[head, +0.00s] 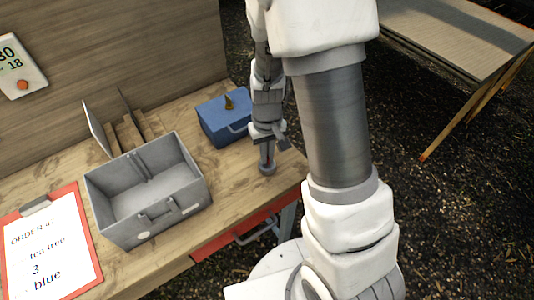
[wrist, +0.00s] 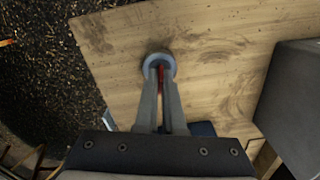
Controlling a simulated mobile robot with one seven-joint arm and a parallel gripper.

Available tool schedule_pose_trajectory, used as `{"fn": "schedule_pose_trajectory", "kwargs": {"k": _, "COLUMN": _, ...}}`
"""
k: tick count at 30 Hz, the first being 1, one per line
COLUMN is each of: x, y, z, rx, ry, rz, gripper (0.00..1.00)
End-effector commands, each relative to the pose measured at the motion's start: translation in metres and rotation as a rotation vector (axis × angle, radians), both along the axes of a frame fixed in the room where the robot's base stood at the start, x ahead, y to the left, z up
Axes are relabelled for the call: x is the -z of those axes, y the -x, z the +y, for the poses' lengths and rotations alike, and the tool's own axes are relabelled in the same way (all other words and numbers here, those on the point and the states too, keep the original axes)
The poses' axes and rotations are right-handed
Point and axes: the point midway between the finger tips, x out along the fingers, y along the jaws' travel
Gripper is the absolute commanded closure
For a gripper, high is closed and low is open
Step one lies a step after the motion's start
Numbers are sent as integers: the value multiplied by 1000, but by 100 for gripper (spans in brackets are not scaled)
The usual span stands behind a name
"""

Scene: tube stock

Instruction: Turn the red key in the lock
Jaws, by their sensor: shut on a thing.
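The red key (wrist: 161,76) shows as a thin red strip between my gripper's fingertips in the wrist view. The lock, a round grey piece (wrist: 158,56), sits on the wooden worktop at the fingertips; in the head view this round piece (head: 267,170) is near the worktop's right front corner. My gripper (head: 267,153) points down right over it and is shut on the red key; it also shows in the wrist view (wrist: 160,80). The fingers hide most of the key, so its turn angle and how deep it sits cannot be told.
A blue box (head: 214,118) with a handle stands just behind my gripper. An open grey box (head: 178,200) stands to the left. A red clipboard (head: 91,240) lies at far left. A red drawer front (head: 222,241) is below the worktop's edge. Another table (head: 465,40) stands apart at right.

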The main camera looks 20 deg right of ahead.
Motion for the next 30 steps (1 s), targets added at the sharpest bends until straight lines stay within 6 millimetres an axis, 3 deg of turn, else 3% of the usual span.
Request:
{"fn": "schedule_pose_trajectory", "kwargs": {"k": 15, "x": 1, "y": 0, "z": 0, "rx": -242, "ry": 0, "rz": -1, "gripper": 100}}
{"fn": "schedule_pose_trajectory", "kwargs": {"k": 23, "x": 0, "y": 0, "z": 0, "rx": -259, "ry": 0, "rz": 0, "gripper": 100}}
{"fn": "schedule_pose_trajectory", "kwargs": {"k": 30, "x": 0, "y": 0, "z": 0, "rx": -259, "ry": 0, "rz": 0, "gripper": 59}}
